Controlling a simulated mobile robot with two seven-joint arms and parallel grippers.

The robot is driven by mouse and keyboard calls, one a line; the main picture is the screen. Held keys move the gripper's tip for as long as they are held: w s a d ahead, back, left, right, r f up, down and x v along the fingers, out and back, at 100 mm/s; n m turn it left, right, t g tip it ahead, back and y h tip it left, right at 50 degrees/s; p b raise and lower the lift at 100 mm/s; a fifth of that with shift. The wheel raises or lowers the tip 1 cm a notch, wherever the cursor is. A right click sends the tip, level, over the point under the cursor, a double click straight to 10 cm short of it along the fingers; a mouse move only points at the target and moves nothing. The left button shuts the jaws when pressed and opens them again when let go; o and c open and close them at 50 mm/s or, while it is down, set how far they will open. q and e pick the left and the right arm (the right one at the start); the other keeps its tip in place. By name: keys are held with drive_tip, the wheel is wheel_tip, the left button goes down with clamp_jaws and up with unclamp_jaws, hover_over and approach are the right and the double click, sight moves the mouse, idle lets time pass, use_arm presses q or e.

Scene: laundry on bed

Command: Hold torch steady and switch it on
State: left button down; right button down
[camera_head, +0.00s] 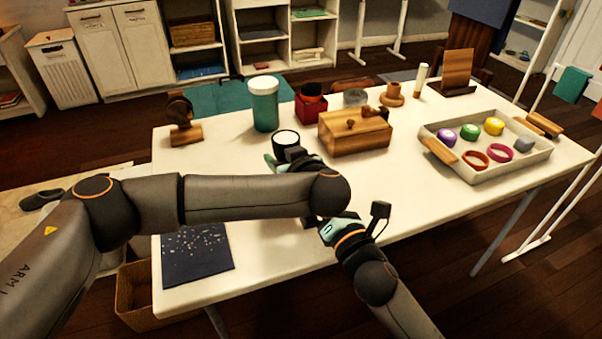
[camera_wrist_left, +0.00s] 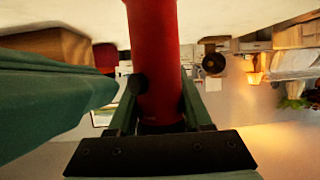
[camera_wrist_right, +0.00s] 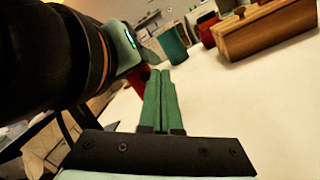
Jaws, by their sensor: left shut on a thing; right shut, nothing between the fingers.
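The torch (camera_wrist_left: 152,45) is a red cylinder with a small round black button (camera_wrist_left: 141,83) on its side. My left gripper (camera_wrist_left: 158,105) is shut around it, one finger on each side. In the right wrist view a bit of red torch (camera_wrist_right: 136,80) shows beyond the fingertips. My right gripper (camera_wrist_right: 165,75) is shut and empty, its tips close to the torch's button side; contact cannot be told. In the head view a dark round part with a pale face (camera_head: 286,138) shows by my left gripper, possibly the torch's head. My left arm hides the rest.
On the white table (camera_head: 270,270) stand a wooden box (camera_head: 355,138), a teal jar (camera_head: 264,105), a red container (camera_head: 311,108) and a tray (camera_head: 495,171) of small items. A dark speckled mat (camera_head: 197,255) lies front left. The table's front middle is bare.

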drive_tip(key=shift+w+a+r, duration=0.2)
drive_tip(key=shift+w+a, duration=0.05)
drive_tip(key=shift+a, duration=0.5)
idle(0.8)
drive_tip(key=shift+s, duration=0.1)
drive_tip(key=shift+s+d, duration=0.5)
drive_tip(key=shift+d, duration=0.35)
drive_tip(key=shift+s+d, duration=0.15)
drive_tip(key=shift+d, duration=0.3)
drive_tip(key=shift+s+d, duration=0.45)
drive_tip(key=shift+d, duration=0.3)
drive_tip(key=shift+s+d, duration=0.5)
drive_tip(key=shift+d, duration=0.25)
drive_tip(key=shift+s+d, duration=0.45)
drive_tip(key=shift+d, duration=0.3)
